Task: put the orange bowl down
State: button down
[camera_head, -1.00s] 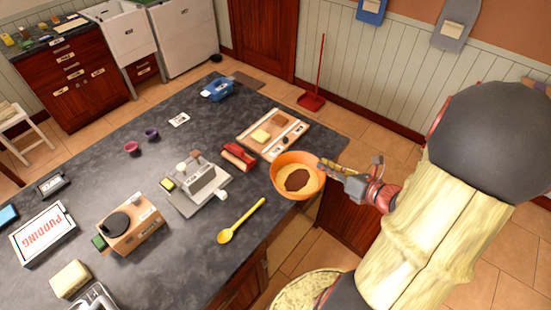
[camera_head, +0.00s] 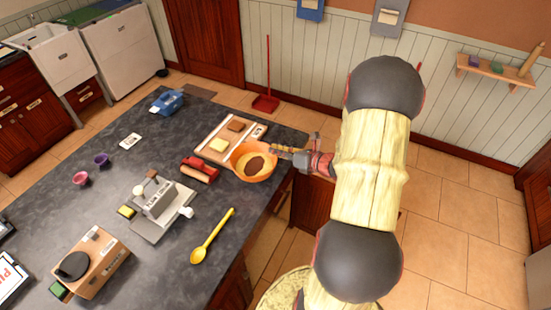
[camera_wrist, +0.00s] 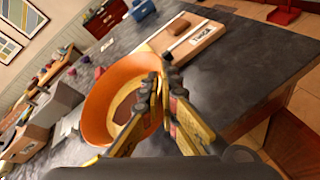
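The orange bowl (camera_head: 251,178) is at the right edge of the dark counter in the head view, beside the near corner of the cutting board. It holds something tan and dark brown. My gripper (camera_head: 282,151) reaches in from the right and is at the bowl's right rim. In the wrist view the bowl (camera_wrist: 103,100) looks tilted in the picture, and the two fingers of my gripper (camera_wrist: 159,88) close together on its near rim. I cannot tell whether the bowl's base touches the counter.
The cutting board (camera_head: 203,144) with tan and brown pieces lies behind the bowl. A red object (camera_head: 199,169) stands left of it. A yellow spoon (camera_head: 212,237) and a grey scale-like device (camera_head: 157,203) are farther left. Bare counter (camera_head: 240,207) lies in front of the bowl.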

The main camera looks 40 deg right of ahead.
jog(key=shift+w+d+f+b, duration=0.1)
jog(key=shift+w+f+b, duration=0.15)
jog(key=shift+f, duration=0.7)
jog(key=shift+w+d+f+b, duration=0.1)
jog(key=shift+f+b, duration=0.1)
jog(key=shift+f, duration=0.75)
jog(key=shift+f, duration=0.1)
jog(key=c, duration=2.6)
grip_release()
jog(key=shift+f, duration=0.15)
jog(key=o, duration=0.5)
jog(key=shift+o, duration=0.3)
